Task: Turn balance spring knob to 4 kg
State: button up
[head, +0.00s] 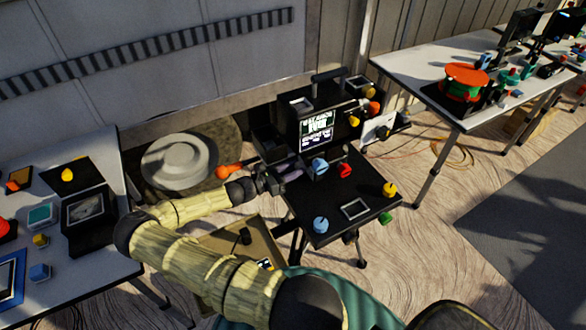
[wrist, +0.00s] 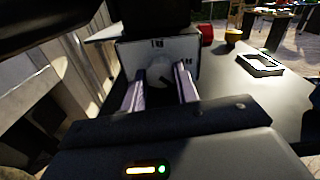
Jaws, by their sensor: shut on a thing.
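In the wrist view a pale round knob (wrist: 159,72) with a dark pointer line sits on a light upright plate (wrist: 130,58). Dark marks show along the plate's top and right side, too small to read surely. My gripper (wrist: 159,88) has one pale finger on each side of the knob and is shut on it. The pointer slants toward the lower right. In the head view my gripper (head: 290,174) reaches the left side of the black cart (head: 338,205). The knob in its grip cannot be made out there.
A blue knob (head: 320,166) and a red knob (head: 345,170) are just right of my gripper. A lit screen (head: 317,130) stands behind. A yellow knob (head: 389,189) and another blue knob (head: 320,225) are on the cart top. An orange ball-ended part (head: 228,171) is at left.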

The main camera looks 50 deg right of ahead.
jog(key=o, duration=1)
jog(key=b+v, duration=0.3)
jog(key=v, duration=1.4)
jog(key=shift+a, duration=0.2)
